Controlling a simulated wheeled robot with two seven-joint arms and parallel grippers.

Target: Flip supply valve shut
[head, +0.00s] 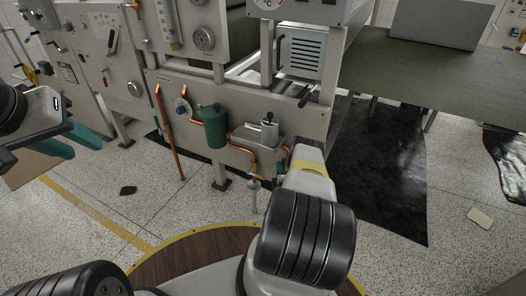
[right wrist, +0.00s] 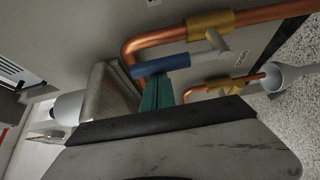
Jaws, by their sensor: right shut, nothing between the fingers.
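In the right wrist view a lever with a blue sleeve (right wrist: 162,65) runs from a brass valve (right wrist: 210,24) on a thick copper pipe. A second brass valve (right wrist: 226,85) sits on a thinner pipe below it. The teal fingers of my right gripper (right wrist: 156,92) are shut with nothing between them. Their tips overlap the blue sleeve's lower edge in the picture; whether they touch it I cannot tell. In the head view my right arm hides most of that gripper. My left gripper (head: 72,144) is at the far left, its teal fingers spread and empty, away from the valves.
A metal tray (right wrist: 107,92) and a white cylinder (right wrist: 68,108) are close beside my right gripper. A white funnel (right wrist: 285,77) is at the right. In the head view a green canister (head: 214,128) and an upright copper pipe (head: 169,135) stand along the machine front.

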